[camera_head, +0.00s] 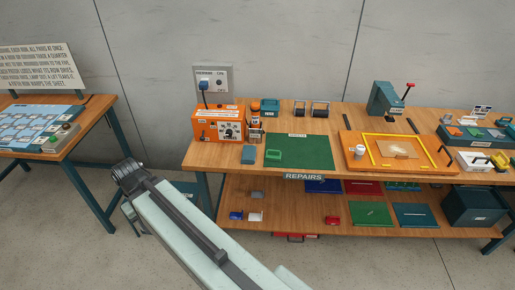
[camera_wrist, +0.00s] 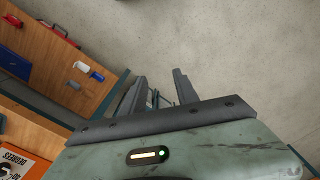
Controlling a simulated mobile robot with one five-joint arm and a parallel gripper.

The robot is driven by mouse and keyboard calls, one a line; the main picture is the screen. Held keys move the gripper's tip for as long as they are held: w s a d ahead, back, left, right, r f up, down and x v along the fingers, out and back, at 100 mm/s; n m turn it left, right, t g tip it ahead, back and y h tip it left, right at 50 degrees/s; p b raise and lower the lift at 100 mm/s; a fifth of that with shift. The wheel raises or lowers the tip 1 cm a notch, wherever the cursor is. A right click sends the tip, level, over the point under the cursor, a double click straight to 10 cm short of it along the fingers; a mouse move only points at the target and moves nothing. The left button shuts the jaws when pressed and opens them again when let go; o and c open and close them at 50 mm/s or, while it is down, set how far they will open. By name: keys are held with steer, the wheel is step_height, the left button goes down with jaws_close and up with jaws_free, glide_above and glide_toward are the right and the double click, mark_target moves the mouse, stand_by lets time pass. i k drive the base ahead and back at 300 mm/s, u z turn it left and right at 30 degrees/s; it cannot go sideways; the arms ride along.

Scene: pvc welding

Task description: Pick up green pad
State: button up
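A small bright green pad (camera_head: 274,155) lies on the left part of a flat dark green mat (camera_head: 312,152) on the repairs bench. A flat green sheet (camera_head: 370,214) lies on the shelf below. My gripper (camera_wrist: 158,88) shows in the wrist view with its two dark fingers apart and nothing between them. It points down towards the floor, beside the bench's left end and apart from the pad. In the head view my arm reaches up and left, and its end is left of the bench. The green pad does not show clearly in the wrist view.
An orange welder box (camera_head: 217,125) and a blue-grey block (camera_head: 248,155) stand left of the pad. An orange board (camera_head: 358,141) lies right of the mat. Another table (camera_head: 92,108) stands at the left. Open floor lies between the tables.

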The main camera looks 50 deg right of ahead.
mark_target(272, 154)
steer(key=i, duration=1.05)
steer(key=z, duration=0.05)
